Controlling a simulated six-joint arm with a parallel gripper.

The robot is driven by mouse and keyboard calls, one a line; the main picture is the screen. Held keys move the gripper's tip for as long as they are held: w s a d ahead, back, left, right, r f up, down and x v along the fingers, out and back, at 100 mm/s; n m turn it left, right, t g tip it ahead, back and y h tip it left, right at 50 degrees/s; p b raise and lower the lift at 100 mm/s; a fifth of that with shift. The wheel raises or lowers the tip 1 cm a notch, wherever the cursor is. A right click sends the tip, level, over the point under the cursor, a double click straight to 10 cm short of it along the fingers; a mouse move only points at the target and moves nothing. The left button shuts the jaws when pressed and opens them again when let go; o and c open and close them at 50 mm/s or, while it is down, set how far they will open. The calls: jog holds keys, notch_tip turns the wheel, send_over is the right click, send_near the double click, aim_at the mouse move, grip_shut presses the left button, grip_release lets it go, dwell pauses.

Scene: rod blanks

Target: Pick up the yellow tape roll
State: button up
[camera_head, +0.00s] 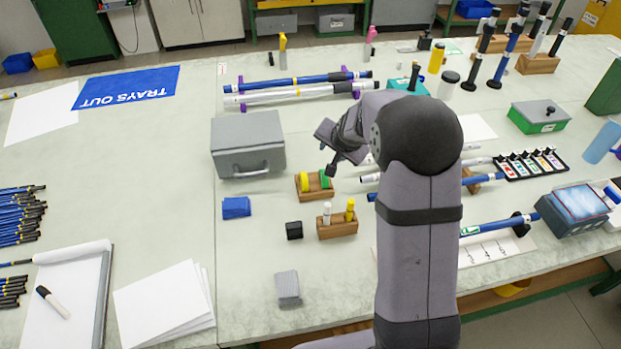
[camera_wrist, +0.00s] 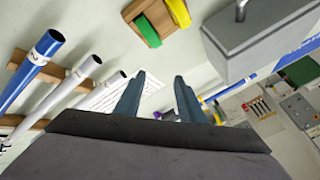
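The yellow tape roll (camera_head: 306,188) stands beside a green tape roll (camera_head: 324,180) in a small wooden holder (camera_head: 316,195) near the middle of the table. In the wrist view the yellow tape roll (camera_wrist: 179,12) is at the top edge, partly cut off, with the green roll (camera_wrist: 150,33) beside it. My gripper (camera_head: 331,160) is above and slightly to the right of the holder, apart from it. In the wrist view my gripper (camera_wrist: 159,82) has its two fingers spread, with nothing between them.
A grey toolbox (camera_head: 248,145) with a handle stands left of my gripper. A wooden block with markers (camera_head: 337,229), a black cube (camera_head: 294,230) and a blue pad (camera_head: 236,207) lie nearby. Blue and white rods (camera_wrist: 35,70) lie on supports.

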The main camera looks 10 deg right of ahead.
aim_at(304, 175)
jog(key=a+n, duration=0.2)
jog(key=s+a+n+g, duration=0.1)
jog(key=a+n, duration=0.2)
jog(key=s+a+f+n+g, duration=0.1)
jog(key=a+n, duration=0.1)
jog(key=shift+a+f+n+p, duration=0.1)
jog(key=shift+a+n+p, duration=0.15)
jog(key=shift+n+p, duration=0.05)
jog(key=shift+s+a+f+n+g, duration=0.15)
jog(key=shift+s+a+n+g, duration=0.2)
jog(key=shift+n+g, duration=0.2)
jog(key=shift+p+x, duration=0.4)
jog(key=shift+x, duration=0.65)
jog(key=shift+p+x, duration=1.2)
jog(key=shift+x, duration=1.4)
jog(key=shift+w, duration=0.1)
grip_shut()
